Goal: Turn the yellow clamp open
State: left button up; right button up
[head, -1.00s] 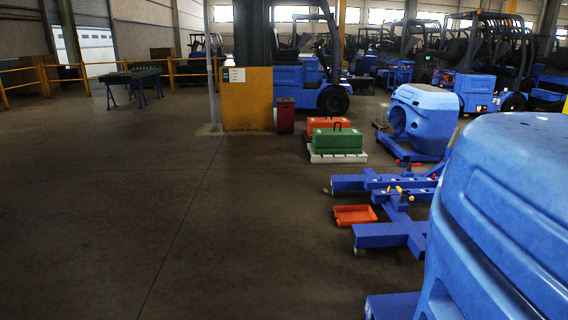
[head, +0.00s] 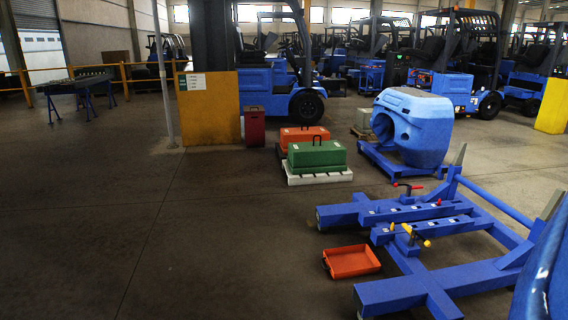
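The yellow clamp (head: 416,236) sits on top of the near bar of a blue floor fixture (head: 440,286), at the right of the head view. It is small here, and I cannot tell how its handle is turned. A second small yellow part (head: 391,227) shows just left of it on the same bar. A red clamp handle (head: 408,186) sits on the farther bar. Neither of my grippers is in view, and nothing of mine touches the fixture.
An orange tray (head: 351,262) lies on the floor left of the fixture. Green (head: 316,155) and orange boxes (head: 304,136) stand behind. A blue counterweight (head: 412,128) stands beyond, and another blue body (head: 543,270) fills the lower right edge. The floor at left is clear.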

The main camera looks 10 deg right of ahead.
aim_at(414, 233)
jog(key=i+z, duration=0.15)
jog(key=i, duration=0.45)
jog(key=i+j+z, duration=0.2)
jog(key=i, duration=0.4)
jog(key=i+j+z, duration=0.15)
jog(key=i, duration=0.45)
